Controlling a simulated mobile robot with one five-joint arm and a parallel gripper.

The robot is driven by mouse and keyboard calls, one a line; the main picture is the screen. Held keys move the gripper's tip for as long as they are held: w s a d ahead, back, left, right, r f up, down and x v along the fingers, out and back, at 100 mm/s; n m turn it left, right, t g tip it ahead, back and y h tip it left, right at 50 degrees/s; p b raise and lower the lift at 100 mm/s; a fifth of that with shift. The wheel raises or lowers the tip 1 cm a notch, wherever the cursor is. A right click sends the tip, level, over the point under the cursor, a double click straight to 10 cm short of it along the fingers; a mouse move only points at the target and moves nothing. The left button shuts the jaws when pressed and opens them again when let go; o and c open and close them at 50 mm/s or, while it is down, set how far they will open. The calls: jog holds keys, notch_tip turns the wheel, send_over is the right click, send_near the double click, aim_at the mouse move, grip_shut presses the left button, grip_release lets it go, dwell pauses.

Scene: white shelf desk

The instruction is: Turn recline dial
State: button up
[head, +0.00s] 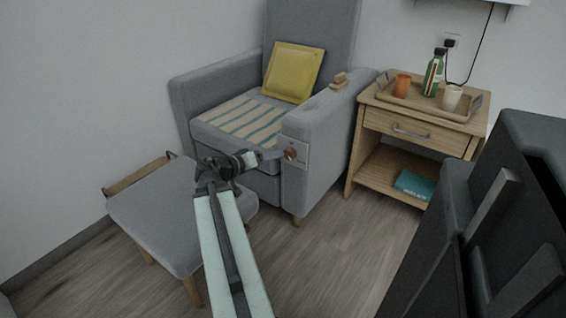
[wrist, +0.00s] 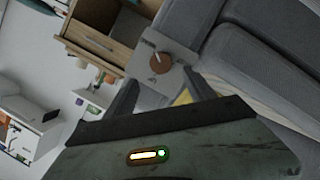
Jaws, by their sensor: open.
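The recline dial (head: 290,153) is a small round brown knob on a pale plate (head: 301,160) at the front of the grey armchair's (head: 318,130) right armrest. In the wrist view the dial (wrist: 161,63) shows face-on, with small dark lettering around it on the plate (wrist: 176,50). I cannot read the lettering. My gripper (head: 272,155) is just left of the dial in the head view. In the wrist view its two dark fingers (wrist: 160,76) are spread, pointing at the dial with one on either side below it. Nothing is between them, and contact cannot be told.
A grey footstool (head: 160,215) stands left of my arm. A wooden side table (head: 420,131) on the right bears a tray (head: 414,102) with an orange cup (head: 402,86), a bottle (head: 433,75) and a pale cup (head: 452,98). A yellow cushion (head: 294,72) rests in the chair.

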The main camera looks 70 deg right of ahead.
aim_at(287, 154)
jog(key=b+x, duration=0.2)
jog(key=x, duration=0.5)
jog(key=shift+s+d+f, duration=0.1)
jog(key=shift+d+f, duration=0.05)
jog(key=shift+d, duration=0.15)
jog(key=c, duration=1.4)
jog(key=shift+o, duration=0.2)
jog(key=shift+f+n+b, duration=0.15)
jog(key=shift+n+b, duration=0.35)
jog(key=shift+g, duration=0.3)
jog(key=o, duration=1.4)
jog(key=shift+c, duration=0.2)
